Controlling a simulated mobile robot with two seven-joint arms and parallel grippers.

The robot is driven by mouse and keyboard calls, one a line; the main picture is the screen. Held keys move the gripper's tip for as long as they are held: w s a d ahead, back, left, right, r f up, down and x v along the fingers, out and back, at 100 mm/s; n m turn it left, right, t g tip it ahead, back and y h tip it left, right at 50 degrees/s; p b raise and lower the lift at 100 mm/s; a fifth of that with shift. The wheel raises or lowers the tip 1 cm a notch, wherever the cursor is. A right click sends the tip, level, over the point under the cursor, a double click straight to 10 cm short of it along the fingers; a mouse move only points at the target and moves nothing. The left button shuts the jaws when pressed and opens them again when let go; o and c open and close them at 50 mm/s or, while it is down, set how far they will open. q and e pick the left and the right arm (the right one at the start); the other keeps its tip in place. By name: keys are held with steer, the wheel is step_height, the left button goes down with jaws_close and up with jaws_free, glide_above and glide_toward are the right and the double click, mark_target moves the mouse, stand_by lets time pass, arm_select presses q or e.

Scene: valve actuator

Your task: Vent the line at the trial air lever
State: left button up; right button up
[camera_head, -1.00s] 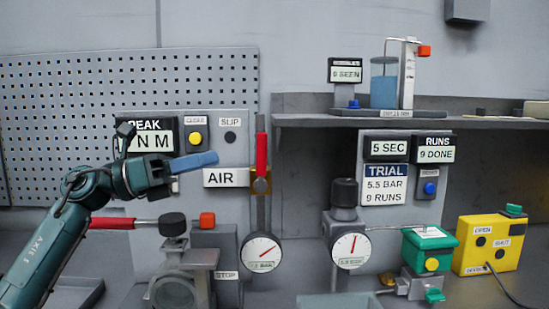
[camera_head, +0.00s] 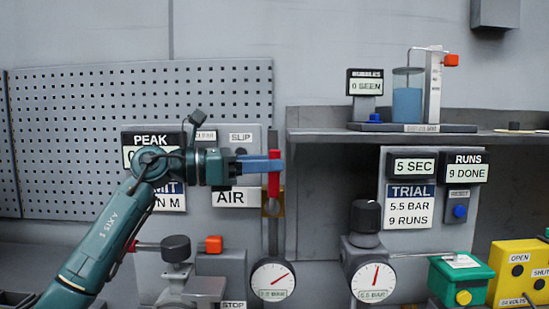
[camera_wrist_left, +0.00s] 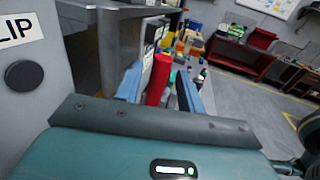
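The trial air lever is a red upright handle (camera_head: 274,183) on a brass mount (camera_head: 272,208), right of the AIR label (camera_head: 231,198). My left gripper (camera_head: 270,163) is level with the handle's upper part, with its blue fingers pointing right. In the left wrist view the red handle (camera_wrist_left: 158,80) stands between the two blue fingers (camera_wrist_left: 160,88). The fingers are apart, and a gap shows between the handle and the right finger. A round gauge (camera_head: 273,280) sits below the lever, its needle pointing up and right. My right gripper is not in view.
A shelf (camera_head: 330,137) juts out right of the lever. Below it are a second gauge (camera_head: 374,281), a green box (camera_head: 460,278) and a yellow box (camera_head: 519,270). Left and below, a clamp-like fixture (camera_head: 176,250) has a red rod. A pegboard (camera_head: 60,140) covers the back left.

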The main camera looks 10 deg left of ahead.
arm_select(q)
steer(key=shift+x, duration=1)
jaws_close()
